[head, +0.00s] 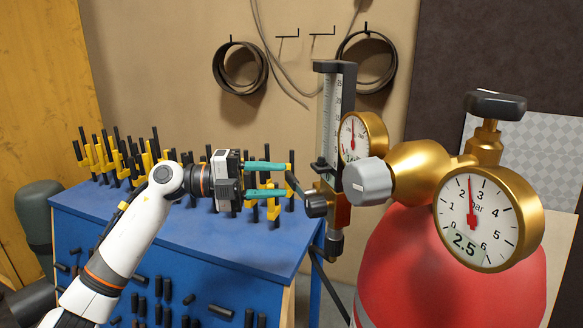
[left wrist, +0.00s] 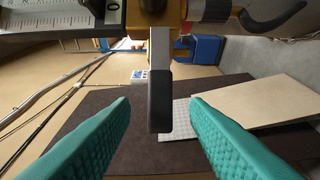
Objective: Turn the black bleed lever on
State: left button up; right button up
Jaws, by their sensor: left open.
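The black bleed lever (head: 297,187) sticks out to the left from the lower part of the flowmeter body (head: 328,185). In the left wrist view the black-gripped lever (left wrist: 160,98) lies between my two teal fingers, with a visible gap on each side. My left gripper (head: 288,180) is open and comes from the left, its fingertips at the lever's free end. It also shows in the left wrist view (left wrist: 160,112). I cannot tell exactly how deep the lever sits between the fingers. My right gripper is not in view.
A red cylinder (head: 450,275) with a brass regulator (head: 420,170), two round gauges and a grey knob (head: 368,181) stands to the right. Below my left arm is a blue bench (head: 230,250) with several yellow-and-black clamps behind. Coils hang on the wall.

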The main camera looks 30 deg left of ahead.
aim_at(288, 180)
pick_arm(q)
jog(key=p+x, duration=0.1)
jog(key=x, duration=0.2)
jog(key=shift+w+d+r, duration=0.1)
jog(key=shift+w+d, duration=0.05)
jog(key=shift+w, duration=0.05)
jog(key=shift+d, duration=0.2)
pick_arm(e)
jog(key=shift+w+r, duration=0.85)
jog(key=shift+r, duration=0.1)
pick_arm(q)
jog(key=shift+w, duration=0.1)
grip_shut()
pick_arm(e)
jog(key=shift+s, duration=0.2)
